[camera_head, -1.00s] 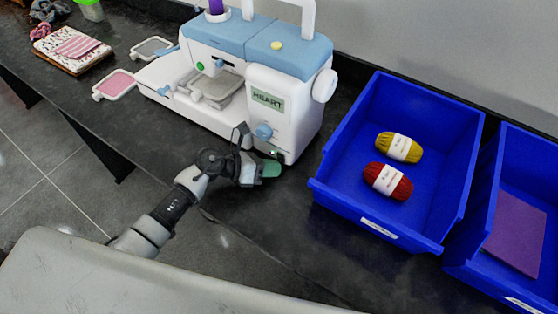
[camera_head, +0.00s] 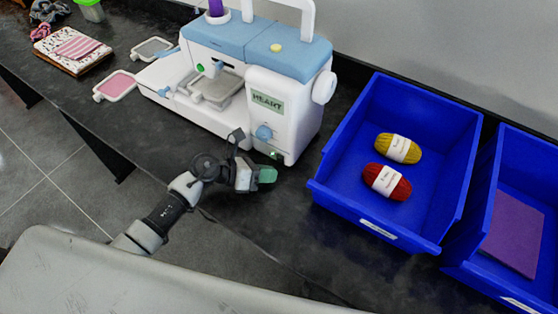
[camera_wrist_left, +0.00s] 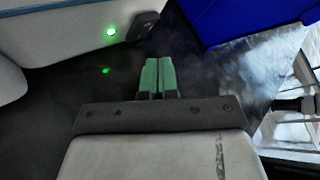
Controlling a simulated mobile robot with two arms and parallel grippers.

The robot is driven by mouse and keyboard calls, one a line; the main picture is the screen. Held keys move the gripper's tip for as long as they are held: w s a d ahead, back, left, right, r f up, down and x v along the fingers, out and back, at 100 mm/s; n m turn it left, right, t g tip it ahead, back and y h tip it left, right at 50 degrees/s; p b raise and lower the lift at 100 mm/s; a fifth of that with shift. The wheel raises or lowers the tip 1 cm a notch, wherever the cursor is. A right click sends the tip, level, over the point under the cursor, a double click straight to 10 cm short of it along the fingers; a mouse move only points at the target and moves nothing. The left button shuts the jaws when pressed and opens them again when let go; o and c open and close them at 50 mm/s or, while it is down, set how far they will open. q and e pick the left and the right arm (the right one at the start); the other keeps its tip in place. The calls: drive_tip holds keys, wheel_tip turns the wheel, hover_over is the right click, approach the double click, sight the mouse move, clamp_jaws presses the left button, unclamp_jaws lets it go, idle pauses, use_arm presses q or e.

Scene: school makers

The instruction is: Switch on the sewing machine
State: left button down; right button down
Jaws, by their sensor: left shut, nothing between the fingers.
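The white and blue sewing machine (camera_head: 291,105) stands upright on the dark counter. A small green light (camera_wrist_left: 111,33) glows on its lower side in the left wrist view, with a green reflection on the counter below. A dark switch-like part (camera_wrist_left: 145,27) sits beside the light. My left gripper (camera_head: 268,175) is in front of the machine's lower right corner, just clear of it. Its green fingers (camera_wrist_left: 158,76) are shut together with nothing between them, short of the dark part. My right gripper is not in view.
A blue bin (camera_head: 345,205) with yellow yarn (camera_head: 383,147) and red yarn (camera_head: 373,175) stands right of the machine. Another blue bin (camera_head: 465,270) holds a purple sheet. Embroidery hoops (camera_head: 116,85) lie left. The counter's front strip is clear.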

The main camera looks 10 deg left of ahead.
sight(258, 193)
use_arm(q)
drive_tip(key=shift+s+a+r+p, duration=0.1)
drive_tip(key=shift+s+a+p, duration=0.15)
drive_tip(key=shift+s, duration=0.5)
drive_tip(key=shift+s+a+r+p, duration=0.1)
drive_tip(key=shift+s+a+p, duration=0.2)
drive_tip(key=shift+s, duration=0.4)
drive_tip(key=shift+s+a+r+p, duration=0.1)
drive_tip(key=shift+s+a+p, duration=0.15)
drive_tip(key=shift+s, duration=0.5)
